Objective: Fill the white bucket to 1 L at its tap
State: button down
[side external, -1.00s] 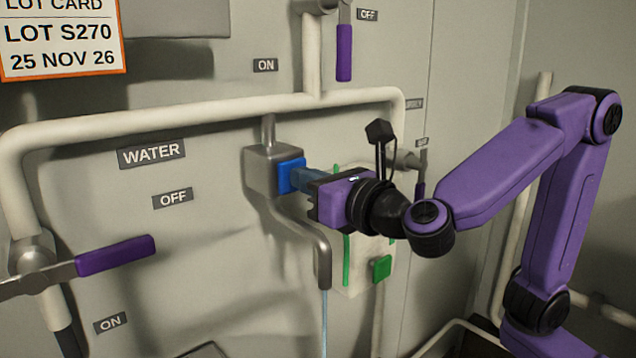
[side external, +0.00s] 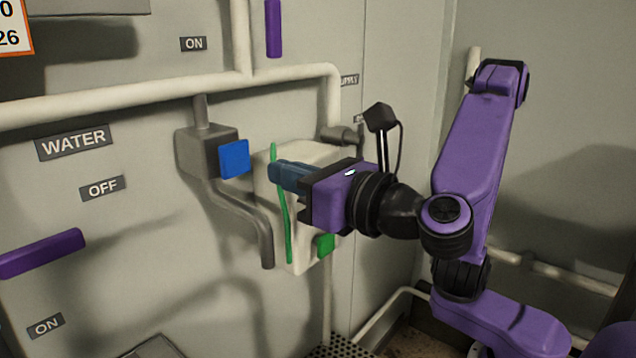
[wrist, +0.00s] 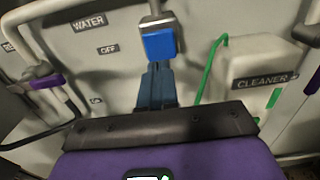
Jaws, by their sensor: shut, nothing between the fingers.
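The tap is a grey box with a curved spout (side external: 262,235) and a blue push pad (side external: 234,159) on its front. No water stream shows below the spout. My gripper (side external: 278,175) is shut and empty, its blue-grey fingers to the right of the blue pad and apart from it. In the wrist view the closed fingers (wrist: 157,80) point at the blue pad (wrist: 160,44), just below it in the picture. The white bucket is not visible in either view, so its water level cannot be seen.
A white box labelled CLEANER (wrist: 265,65) with a green tube and green button (side external: 325,245) hangs right of the tap. White pipes (side external: 120,98) run above. A purple valve handle (side external: 42,252) sits at left beside OFF. A perforated grate (side external: 345,346) lies below.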

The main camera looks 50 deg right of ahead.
jog(key=shift+s, duration=2.45)
jog(key=d+f+m+g+h, duration=0.4)
jog(key=d+f+m+g, duration=0.5)
jog(key=d+f, duration=0.45)
jog(key=s+f+m+g+y, duration=0.4)
jog(key=s+f+m+g, duration=0.4)
jog(key=m, duration=0.6)
jog(key=shift+s+f+g, duration=0.4)
jog(key=shift+s+f, duration=0.45)
jog(key=shift+s, duration=0.15)
